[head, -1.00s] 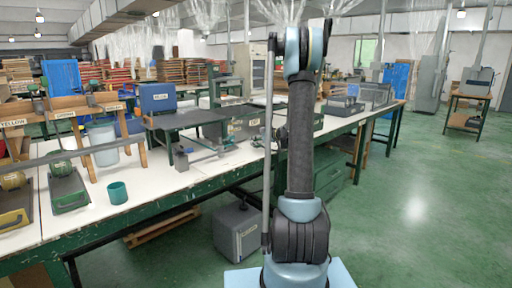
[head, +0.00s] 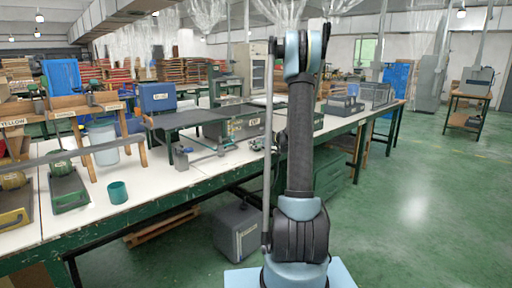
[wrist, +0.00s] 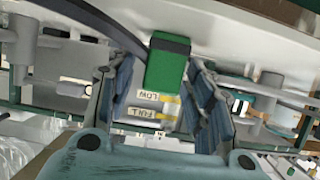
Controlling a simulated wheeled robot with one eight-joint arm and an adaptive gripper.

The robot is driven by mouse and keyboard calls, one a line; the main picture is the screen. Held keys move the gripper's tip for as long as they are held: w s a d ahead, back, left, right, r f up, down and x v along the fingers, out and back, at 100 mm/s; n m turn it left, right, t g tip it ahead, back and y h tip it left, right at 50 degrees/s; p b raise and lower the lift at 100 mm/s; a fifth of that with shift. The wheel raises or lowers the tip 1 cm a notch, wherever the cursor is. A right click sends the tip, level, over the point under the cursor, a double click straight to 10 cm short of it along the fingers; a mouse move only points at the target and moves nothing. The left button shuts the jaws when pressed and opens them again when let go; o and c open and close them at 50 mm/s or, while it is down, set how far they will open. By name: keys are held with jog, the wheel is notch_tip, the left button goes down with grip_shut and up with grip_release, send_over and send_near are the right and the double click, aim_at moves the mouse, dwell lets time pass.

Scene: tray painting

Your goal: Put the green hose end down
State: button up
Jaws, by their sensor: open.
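In the wrist view my gripper (wrist: 165,98) is open, with one blue-grey finger on each side. The green hose end (wrist: 166,68), a green block with a dark top, shows between and just beyond the fingertips. I cannot tell whether either finger touches it. A dark hose (wrist: 95,28) curves in from the top left of the wrist view. In the head view I cannot make out the hose end, and my arm hides part of the bench behind it.
A pale container with LOW and FULL labels (wrist: 155,106) shows between my fingers. Green floor (head: 410,220) is clear at the right.

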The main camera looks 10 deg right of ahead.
jog(key=v, duration=1.2)
jog(key=s+a+m+g+h, duration=0.1)
jog(key=s+a+g, duration=0.3)
jog(key=s, duration=0.7)
jog(key=s+a+m+g+h, duration=0.1)
jog(key=s+a+m, duration=0.1)
jog(key=s+a, duration=0.75)
jog(key=s+d+f+m+g+h, duration=0.1)
jog(key=s+d+f+h, duration=0.1)
jog(key=s, duration=0.7)
jog(key=s+d+f+m+g+h, duration=0.1)
jog(key=s+f, duration=0.3)
jog(key=s, duration=0.5)
jog(key=s+d+f+m+g+h, duration=0.1)
jog(key=s+d+f+m+h, duration=0.1)
jog(key=s, duration=0.7)
jog(key=shift+s+d+f+g+h, duration=0.2)
jog(key=shift+d+f+g+h, duration=0.25)
jog(key=shift+d, duration=0.5)
jog(key=shift+f, duration=0.1)
